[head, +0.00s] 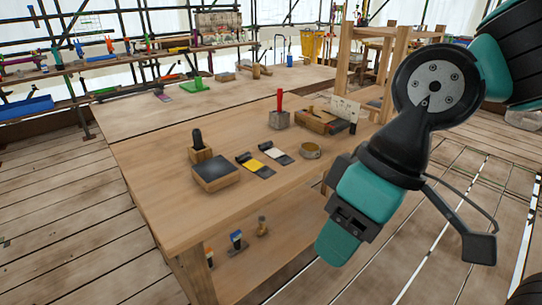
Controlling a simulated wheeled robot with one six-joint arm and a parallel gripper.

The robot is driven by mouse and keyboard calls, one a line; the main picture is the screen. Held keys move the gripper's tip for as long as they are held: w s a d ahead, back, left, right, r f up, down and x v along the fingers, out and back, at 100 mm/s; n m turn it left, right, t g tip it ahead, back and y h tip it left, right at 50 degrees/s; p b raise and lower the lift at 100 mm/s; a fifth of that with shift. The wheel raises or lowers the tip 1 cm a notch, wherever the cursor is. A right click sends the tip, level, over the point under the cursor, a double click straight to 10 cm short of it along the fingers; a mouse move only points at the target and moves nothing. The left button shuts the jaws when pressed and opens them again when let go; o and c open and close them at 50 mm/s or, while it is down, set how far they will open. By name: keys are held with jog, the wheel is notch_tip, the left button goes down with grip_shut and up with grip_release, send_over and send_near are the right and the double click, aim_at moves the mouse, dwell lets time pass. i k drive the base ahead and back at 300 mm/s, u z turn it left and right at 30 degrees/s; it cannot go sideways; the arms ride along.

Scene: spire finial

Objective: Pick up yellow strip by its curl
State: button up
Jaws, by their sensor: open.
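The yellow strip (256,166) lies on the wooden workbench (165,205) near its front edge, with dark parts at its ends. It is too small here to tell which end curls up. A similar white strip (278,154) lies just to its right. My gripper (345,235) hangs to the right of the bench's front edge, nearer the camera than the strip and well apart from it. It is open, and no object shows in it. Its fingertips are hard to make out from this angle.
Behind are a red-handled tool in a block (279,112) and a wooden box (315,120). The bench's left side is mostly clear.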

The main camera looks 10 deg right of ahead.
aim_at(244, 159)
jog(key=z, duration=0.4)
jog(key=i, duration=1.3)
jog(key=u, duration=0.5)
jog(key=i, duration=0.35)
jog(key=u, duration=0.4)
